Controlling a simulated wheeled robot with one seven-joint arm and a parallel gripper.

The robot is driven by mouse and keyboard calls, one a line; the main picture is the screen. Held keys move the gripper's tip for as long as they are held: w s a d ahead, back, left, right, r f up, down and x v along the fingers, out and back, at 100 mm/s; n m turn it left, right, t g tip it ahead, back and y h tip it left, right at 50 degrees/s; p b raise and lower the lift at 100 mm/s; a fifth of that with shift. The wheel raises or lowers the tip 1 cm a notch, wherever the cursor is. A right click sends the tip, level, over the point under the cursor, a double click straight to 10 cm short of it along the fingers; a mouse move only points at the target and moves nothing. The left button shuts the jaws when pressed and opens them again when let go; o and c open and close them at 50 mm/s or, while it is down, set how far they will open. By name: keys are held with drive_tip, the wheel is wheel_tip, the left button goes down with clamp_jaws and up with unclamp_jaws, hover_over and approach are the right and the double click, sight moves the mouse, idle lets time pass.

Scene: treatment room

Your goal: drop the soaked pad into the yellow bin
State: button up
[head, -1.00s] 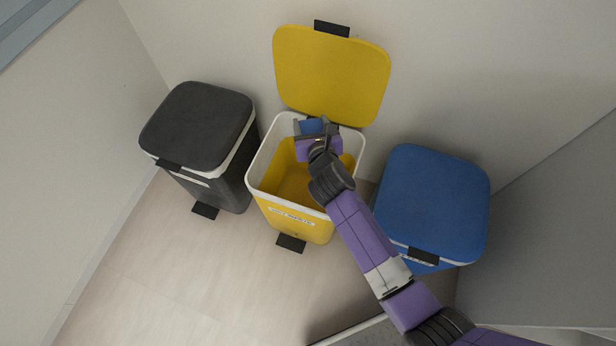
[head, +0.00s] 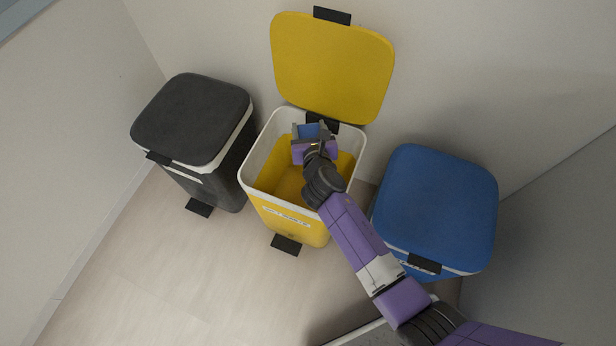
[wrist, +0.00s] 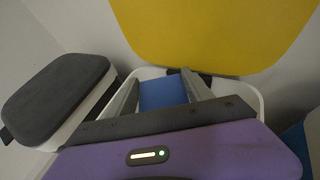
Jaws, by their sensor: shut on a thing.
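The yellow bin (head: 290,222) stands in the middle of the head view with its yellow lid (head: 331,68) raised against the wall. Its white rim frames an open mouth. My gripper (head: 312,128) is over the bin's mouth, near the hinge side. It is shut on a blue pad (head: 310,132), which also shows between the two fingers in the wrist view (wrist: 162,94). The pad's lower side and its height above the bin floor are hidden.
A dark grey bin (head: 192,118) with a shut lid stands to the left. A blue bin (head: 437,205) with a shut lid stands to the right, beside my arm. Walls are close behind and on both sides. Pale floor is clear in front.

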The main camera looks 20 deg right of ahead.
drive_tip(key=shift+f+b, duration=1.15)
drive_tip(key=shift+f, duration=0.2)
drive_tip(key=o, duration=1.5)
drive_tip(key=shift+p+v, duration=1.25)
drive_tip(key=shift+v, duration=2.7)
drive_tip(key=shift+r, duration=0.1)
